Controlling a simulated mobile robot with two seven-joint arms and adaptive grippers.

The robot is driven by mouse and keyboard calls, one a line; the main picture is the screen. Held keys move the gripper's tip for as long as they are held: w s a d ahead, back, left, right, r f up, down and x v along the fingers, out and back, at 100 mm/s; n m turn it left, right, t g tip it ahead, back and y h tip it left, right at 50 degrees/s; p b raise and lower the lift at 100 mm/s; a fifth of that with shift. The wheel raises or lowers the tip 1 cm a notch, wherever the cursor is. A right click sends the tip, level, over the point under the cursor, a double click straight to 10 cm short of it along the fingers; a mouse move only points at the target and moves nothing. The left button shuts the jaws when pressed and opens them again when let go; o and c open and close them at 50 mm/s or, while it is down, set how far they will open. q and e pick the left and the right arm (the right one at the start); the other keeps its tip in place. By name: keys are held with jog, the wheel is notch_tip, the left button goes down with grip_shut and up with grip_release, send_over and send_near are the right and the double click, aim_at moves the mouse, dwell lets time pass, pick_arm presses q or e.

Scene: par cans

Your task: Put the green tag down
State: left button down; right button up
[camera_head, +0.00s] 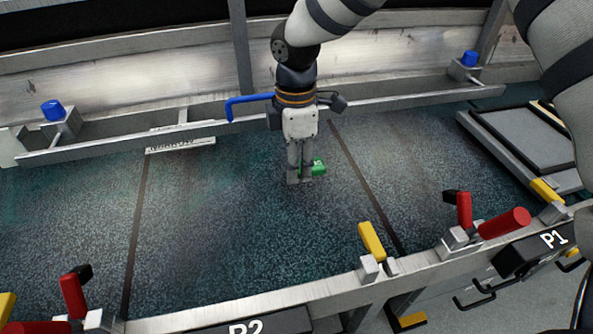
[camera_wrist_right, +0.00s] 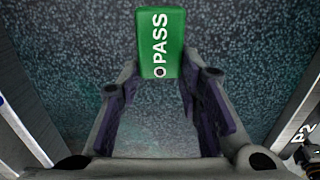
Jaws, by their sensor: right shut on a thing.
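My right gripper (camera_head: 300,181) points down over the dark speckled surface near the middle of the head view. It is shut on the green tag (camera_head: 317,167), which sticks out to the right of the fingers. That end lies between the two fingertips (camera_wrist_right: 161,76). I cannot tell whether the tag touches the surface below. My left gripper is not in view.
The speckled surface (camera_head: 220,215) is clear around the gripper. A metal rail (camera_head: 325,298) with red and yellow levers runs along the front. Another rail (camera_head: 400,103) with blue knobs runs behind. A white lettered strip (camera_head: 180,146) lies left; a grey tray (camera_head: 520,138) stands right.

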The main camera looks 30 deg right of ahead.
jog(key=shift+f, duration=1.6)
jog(key=shift+d+f, duration=0.1)
jog(key=shift+f, duration=0.05)
jog(key=o, duration=0.9)
jog(key=shift+o, duration=0.2)
